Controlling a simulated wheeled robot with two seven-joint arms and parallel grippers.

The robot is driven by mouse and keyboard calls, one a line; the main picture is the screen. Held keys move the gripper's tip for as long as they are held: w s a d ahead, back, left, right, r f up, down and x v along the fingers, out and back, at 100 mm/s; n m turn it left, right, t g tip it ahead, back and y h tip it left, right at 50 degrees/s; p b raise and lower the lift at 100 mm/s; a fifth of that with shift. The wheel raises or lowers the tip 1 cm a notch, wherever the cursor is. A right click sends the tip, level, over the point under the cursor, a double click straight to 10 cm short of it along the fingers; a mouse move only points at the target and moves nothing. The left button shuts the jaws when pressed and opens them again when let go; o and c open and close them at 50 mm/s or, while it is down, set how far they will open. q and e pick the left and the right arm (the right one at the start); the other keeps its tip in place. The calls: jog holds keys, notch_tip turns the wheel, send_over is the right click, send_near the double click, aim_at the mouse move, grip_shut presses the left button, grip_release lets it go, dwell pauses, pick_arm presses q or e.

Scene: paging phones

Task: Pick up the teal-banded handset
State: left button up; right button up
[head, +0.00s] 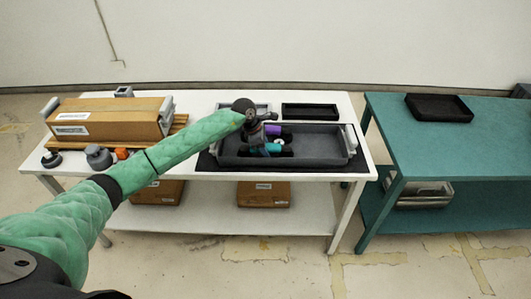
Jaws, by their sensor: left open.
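A teal-banded handset (272,148) lies in the grey tray (320,160) on the white table. It is small in view and partly hidden by my gripper. A purple-banded handset (274,130) is just behind it in the same tray. My left gripper (257,142) hangs over the left part of the tray, right by the teal-banded handset. Its jaws are open; whether they touch or straddle the handset cannot be made out. My right gripper is out of view.
A cardboard box (110,117) with grey handles stands on the table's left, with several small items before it. An empty black tray (310,111) lies behind the grey tray. A teal table (450,145) with a black tray (438,107) stands at right, mostly clear.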

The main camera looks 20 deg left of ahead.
pick_arm(q)
jog(key=c, duration=0.9)
